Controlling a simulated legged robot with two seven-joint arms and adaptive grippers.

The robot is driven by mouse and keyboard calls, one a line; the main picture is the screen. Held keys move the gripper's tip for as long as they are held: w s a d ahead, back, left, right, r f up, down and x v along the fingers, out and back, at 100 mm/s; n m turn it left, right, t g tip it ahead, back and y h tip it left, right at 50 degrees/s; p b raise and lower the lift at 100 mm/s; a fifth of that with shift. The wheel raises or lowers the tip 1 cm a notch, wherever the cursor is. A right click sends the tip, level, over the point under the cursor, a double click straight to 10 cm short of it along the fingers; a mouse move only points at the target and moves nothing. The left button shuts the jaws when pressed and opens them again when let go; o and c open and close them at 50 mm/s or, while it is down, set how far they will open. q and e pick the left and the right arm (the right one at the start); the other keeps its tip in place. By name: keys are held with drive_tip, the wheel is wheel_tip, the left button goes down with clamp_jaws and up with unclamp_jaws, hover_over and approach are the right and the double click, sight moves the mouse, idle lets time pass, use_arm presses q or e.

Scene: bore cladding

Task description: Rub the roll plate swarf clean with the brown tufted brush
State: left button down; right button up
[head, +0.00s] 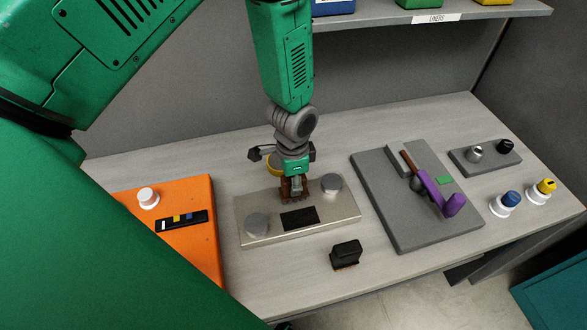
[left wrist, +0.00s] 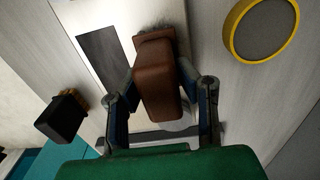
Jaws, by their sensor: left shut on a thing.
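The roll plate (head: 345,212) is a pale metal block with a round grey roll at each end. A dark rectangular patch (head: 300,218), which looks like the swarf, lies on its top between the rolls; it also shows in the left wrist view (left wrist: 103,55). My left gripper (head: 294,182) is shut on the brown tufted brush (left wrist: 160,85), handle between its fingers and bristles pointing away. The brush (head: 295,194) is at the plate's back part, just behind the dark patch. I cannot tell whether the bristles touch the plate. My right gripper is not in view.
A black-topped block (head: 346,254) stands in front of the plate. An orange panel (head: 190,243) lies left. A grey board (head: 400,222) with a purple-handled tool (head: 436,194) lies right. A yellow-rimmed round thing (left wrist: 260,30) stands behind the plate. A shelf (head: 430,17) hangs above.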

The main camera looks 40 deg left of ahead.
use_arm(q)
drive_tip(key=shift+w+a, duration=0.1)
drive_tip(key=shift+a, duration=0.05)
drive_tip(key=shift+w+a, duration=0.7)
drive_tip(key=shift+a, duration=0.3)
drive_tip(key=shift+s+d+p, duration=0.3)
drive_tip(key=shift+s+d, duration=0.6)
drive_tip(key=shift+d, duration=0.15)
